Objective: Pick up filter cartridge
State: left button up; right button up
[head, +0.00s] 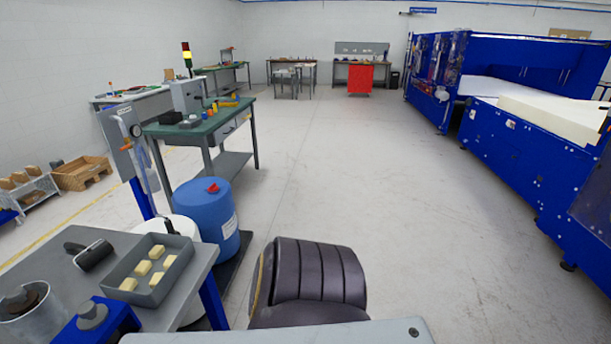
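I cannot tell for certain which thing is the filter cartridge. A dark cylindrical object (94,256) lies on its side on the grey table (190,290) at the lower left. A metal can (30,312) with a dark round piece inside stands at the table's left edge. A blue block with a grey knob (97,318) is at the table's front, cut off by the picture's bottom edge. Neither of my grippers is in view.
A grey tray (181,269) holds several yellow blocks. A blue drum (214,222) with a red cap stands behind the table. A green-topped workbench (190,131) stands beyond it. A blue machine (520,160) lines the right side. The middle floor (360,190) is clear.

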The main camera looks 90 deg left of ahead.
aim_at(92, 315)
jog(key=u, duration=0.45)
jog(key=i+u, duration=0.1)
jog(key=u, duration=1.3)
jog(key=l+u, duration=0.1)
jog(key=u, duration=0.8)
jog(key=j+u, duration=0.15)
jog(key=u, duration=0.7)
jog(key=j+u, duration=0.1)
jog(key=u, duration=0.75)
jog(key=l+u, duration=0.35)
jog(key=l, duration=0.15)
jog(key=k+l+u, duration=0.1)
jog(key=l+u, duration=0.2)
jog(key=l, duration=0.15)
